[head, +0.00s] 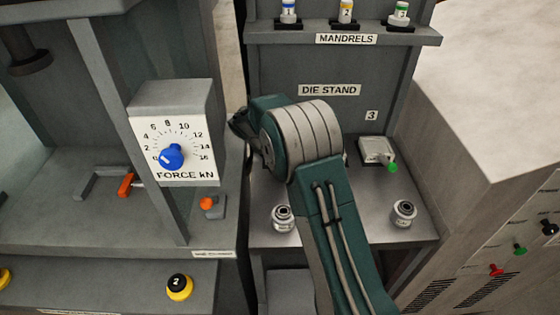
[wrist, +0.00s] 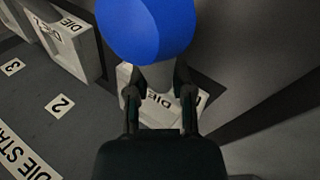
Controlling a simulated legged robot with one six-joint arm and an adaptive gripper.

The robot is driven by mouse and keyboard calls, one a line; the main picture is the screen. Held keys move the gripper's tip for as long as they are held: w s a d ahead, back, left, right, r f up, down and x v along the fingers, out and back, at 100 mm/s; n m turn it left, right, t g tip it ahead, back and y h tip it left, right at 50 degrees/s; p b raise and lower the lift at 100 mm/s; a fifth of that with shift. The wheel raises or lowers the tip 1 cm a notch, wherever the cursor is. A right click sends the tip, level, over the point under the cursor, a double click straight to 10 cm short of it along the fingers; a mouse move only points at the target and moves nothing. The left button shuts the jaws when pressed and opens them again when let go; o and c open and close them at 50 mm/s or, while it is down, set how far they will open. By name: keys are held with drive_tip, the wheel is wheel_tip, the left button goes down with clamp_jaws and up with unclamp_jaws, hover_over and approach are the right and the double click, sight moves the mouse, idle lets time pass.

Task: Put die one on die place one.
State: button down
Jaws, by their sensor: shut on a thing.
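My gripper (wrist: 158,92) is shut on the stem of a die with a large blue ball knob (wrist: 146,28). The die's pale block (wrist: 155,112), marked "DIE", lies below the fingers; its number is hidden. Whether the block touches the surface beneath it I cannot tell. In the head view my arm covers the gripper and this die. The die stand (head: 345,190) has a "DIE STAND" sign at its back.
A die with a green knob (head: 377,150) sits below label 3 on the stand. Two round metal pieces (head: 283,218) (head: 404,213) stand near its front. A mandrel shelf (head: 345,36) is above. The force panel (head: 174,135) is left; a pale cabinet (head: 480,120) is right.

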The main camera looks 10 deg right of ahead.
drive_tip(key=c, duration=0.5)
unclamp_jaws()
